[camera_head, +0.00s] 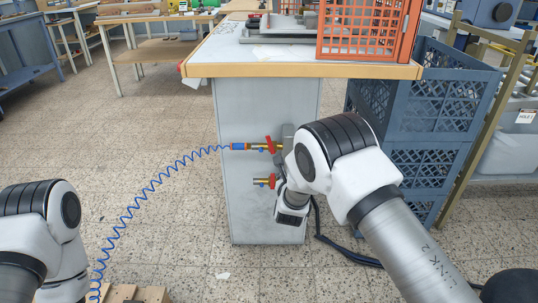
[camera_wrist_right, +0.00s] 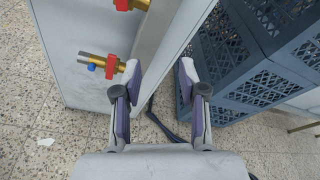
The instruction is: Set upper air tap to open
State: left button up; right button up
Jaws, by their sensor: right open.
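The upper air tap (camera_head: 270,145) is brass with a red handle, on the grey side panel of the bench. A blue coiled hose (camera_head: 165,170) joins its left end. The handle looks roughly crosswise to the pipe, but is small. In the right wrist view the upper tap (camera_wrist_right: 130,4) is cut off by the top edge. A lower tap (camera_head: 265,182), also red-handled, sits below it and shows in the right wrist view (camera_wrist_right: 107,66). My right gripper (camera_wrist_right: 157,72) is open and empty, in front of the panel, right of the lower tap. My left gripper is out of view.
The bench top (camera_head: 230,54) overhangs the panel and carries an orange crate (camera_head: 363,30). Blue crates (camera_head: 430,112) stand right of the panel. A dark cable (camera_head: 335,250) lies on the floor there.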

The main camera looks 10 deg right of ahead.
aim_at(269, 140)
jog(key=w+a+r+t+b, duration=0.3)
jog(key=w+a+r+b, duration=0.15)
jog(key=a+b, duration=0.2)
jog(key=shift+m+y, duration=0.4)
jog(key=shift+m, duration=0.1)
jog(key=w, duration=0.2)
jog(key=w+d+b, duration=0.1)
jog(key=w, duration=0.4)
jog(key=shift+w+d+r+b, duration=0.25)
jog(key=shift+d+r+b, duration=0.1)
jog(key=shift+d, duration=0.05)
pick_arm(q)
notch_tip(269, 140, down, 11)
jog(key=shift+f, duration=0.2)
pick_arm(e)
grip_shut()
